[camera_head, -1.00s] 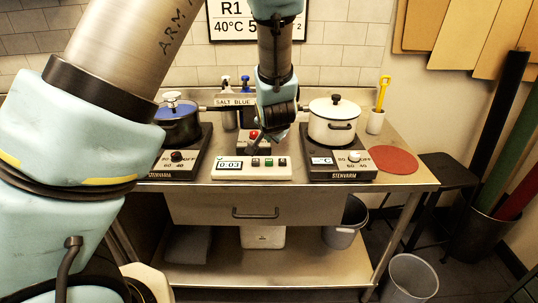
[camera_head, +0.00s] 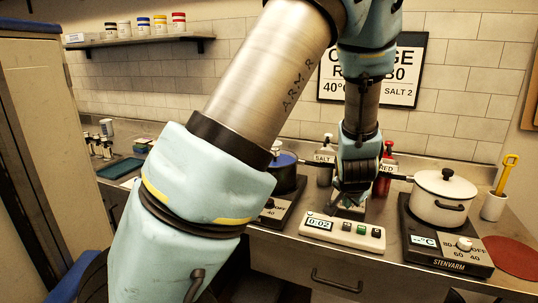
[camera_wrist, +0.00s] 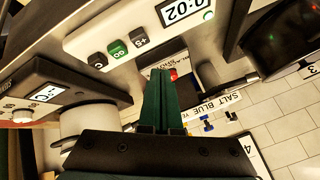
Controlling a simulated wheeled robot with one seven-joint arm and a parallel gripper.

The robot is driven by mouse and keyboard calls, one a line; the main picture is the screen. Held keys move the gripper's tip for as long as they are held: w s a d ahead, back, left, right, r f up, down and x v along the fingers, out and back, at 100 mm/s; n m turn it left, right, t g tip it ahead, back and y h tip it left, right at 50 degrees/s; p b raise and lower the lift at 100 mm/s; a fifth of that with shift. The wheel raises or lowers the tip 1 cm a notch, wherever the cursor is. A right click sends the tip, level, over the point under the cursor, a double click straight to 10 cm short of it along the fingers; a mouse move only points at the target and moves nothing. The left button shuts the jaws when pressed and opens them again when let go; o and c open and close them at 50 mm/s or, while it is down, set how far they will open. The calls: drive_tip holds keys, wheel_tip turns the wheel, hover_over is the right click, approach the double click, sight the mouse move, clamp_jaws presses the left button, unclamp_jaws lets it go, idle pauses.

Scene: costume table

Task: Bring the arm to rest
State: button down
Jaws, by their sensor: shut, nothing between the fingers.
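My arm reaches up and across the middle of the head view. My gripper (camera_head: 350,203) points down over the back edge of a white control box (camera_head: 343,232) with a display reading 0:02. In the wrist view, the dark green fingers (camera_wrist: 165,75) are together with nothing between them. They appear close to the white box (camera_wrist: 130,28) and its buttons; I cannot tell whether they touch it.
A white lidded pot (camera_head: 438,205) stands on a hotplate (camera_head: 450,250) to the right. A blue-lidded pot (camera_head: 284,172) is on the left, partly behind my arm. A red round mat (camera_head: 512,258) and white cup (camera_head: 493,206) are at far right.

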drive_tip(key=s+a+r+n+g+y+b, duration=0.1)
drive_tip(key=s+a+n+g, duration=0.2)
drive_tip(key=a, duration=1.2)
drive_tip(key=s+a+r+n+g+y+b, duration=0.1)
drive_tip(key=s+a+n, duration=0.5)
drive_tip(key=a, duration=1)
drive_tip(key=shift+s+n+g, duration=0.4)
drive_tip(key=shift+s+g, duration=0.5)
drive_tip(key=shift+s, duration=0.05)
drive_tip(key=c, duration=1.6)
unclamp_jaws()
